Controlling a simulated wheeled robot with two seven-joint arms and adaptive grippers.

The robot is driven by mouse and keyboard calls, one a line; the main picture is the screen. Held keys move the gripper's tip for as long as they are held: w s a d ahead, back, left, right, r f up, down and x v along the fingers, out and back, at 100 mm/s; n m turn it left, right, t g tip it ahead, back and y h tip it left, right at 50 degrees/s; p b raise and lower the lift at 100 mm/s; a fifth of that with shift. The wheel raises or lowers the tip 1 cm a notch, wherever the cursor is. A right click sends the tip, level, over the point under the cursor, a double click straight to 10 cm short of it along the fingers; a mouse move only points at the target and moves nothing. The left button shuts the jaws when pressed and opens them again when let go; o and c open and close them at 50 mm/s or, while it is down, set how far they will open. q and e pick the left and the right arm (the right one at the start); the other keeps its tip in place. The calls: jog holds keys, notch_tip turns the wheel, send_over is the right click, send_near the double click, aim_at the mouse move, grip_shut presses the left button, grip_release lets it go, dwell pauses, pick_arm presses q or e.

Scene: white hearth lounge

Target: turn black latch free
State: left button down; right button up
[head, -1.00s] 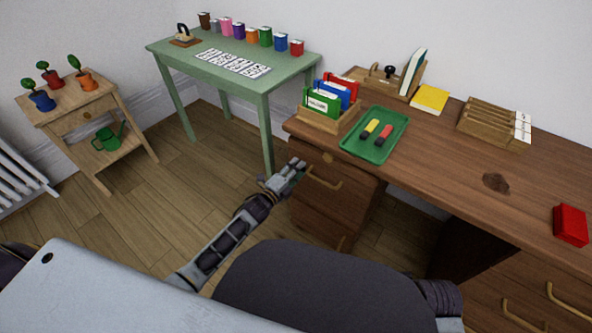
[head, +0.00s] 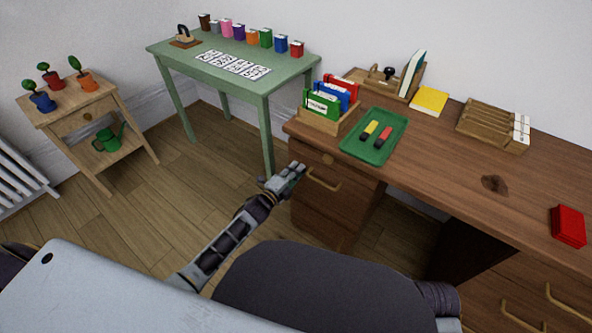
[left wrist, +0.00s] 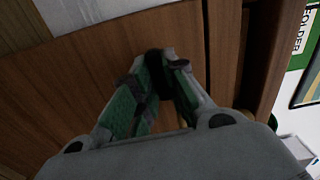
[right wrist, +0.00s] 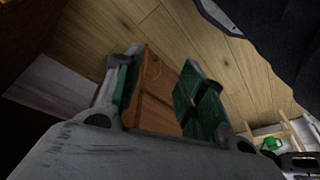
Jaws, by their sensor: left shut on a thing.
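The black latch (left wrist: 154,62) is a small dark piece at the brown wooden front of the desk, seen in the left wrist view. My left gripper (left wrist: 157,68) is shut on it, with a green-padded finger on each side. The fingers hide part of the latch, so its exact angle cannot be told. In the head view my left gripper (head: 290,176) is at the left edge of the desk's drawer unit (head: 322,215), and the latch is hidden there. My right gripper (right wrist: 160,62) is open and empty in the right wrist view.
The desk (head: 455,165) carries a green tray (head: 351,151), a folder box (head: 318,122) and a red box (head: 569,226). A green table (head: 190,67) and a plant stand (head: 55,117) stand to the left. Open floor (head: 150,205) lies between them and my left arm.

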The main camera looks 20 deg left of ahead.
pick_arm(q)
jog(key=shift+n+p, duration=4)
jog(key=shift+n, duration=4.7)
pick_arm(e)
jog(key=s+d+f, duration=0.1)
jog(key=d+f, duration=0.1)
jog(key=f, duration=0.6)
jog(key=d+f+g+h, duration=0.1)
jog(key=f, duration=0.7)
jog(key=shift+s+d+f, duration=0.15)
jog(key=shift+s+d, duration=0.2)
jog(key=shift+s, duration=0.05)
pick_arm(q)
jog(key=c, duration=1.4)
grip_release()
jog(key=shift+c, duration=0.2)
pick_arm(e)
jog(key=shift+s+f, duration=0.1)
